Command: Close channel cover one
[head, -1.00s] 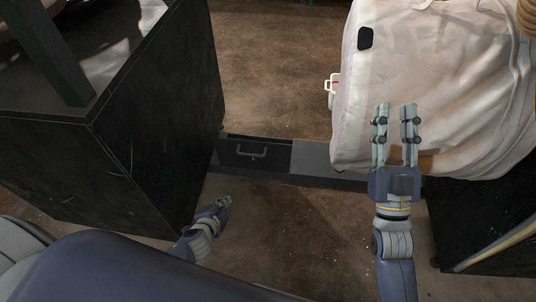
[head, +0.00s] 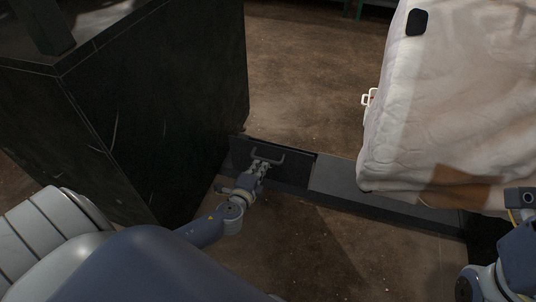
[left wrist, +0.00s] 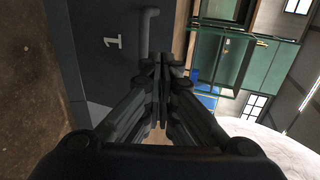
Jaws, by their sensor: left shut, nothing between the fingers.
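Channel cover one (head: 297,163) is a dark panel with a bar handle (head: 268,156) at the left end of the low channel. In the left wrist view the cover (left wrist: 92,22) shows a white "1", and its handle (left wrist: 149,32) stands just ahead of the fingertips. My left gripper (head: 260,166) is shut and empty at the handle; it also shows in the left wrist view (left wrist: 160,62). I cannot tell whether its fingertips touch the handle. They hide part of the cover. Only part of my right arm shows at the right edge; its fingers are out of view.
A large dark cabinet (head: 165,110) stands close on the left, beside the cover's left end. A pale bulk bag (head: 440,105) hangs on the right above the grey channel (head: 375,195). The brown floor (head: 310,75) behind the channel is largely clear.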

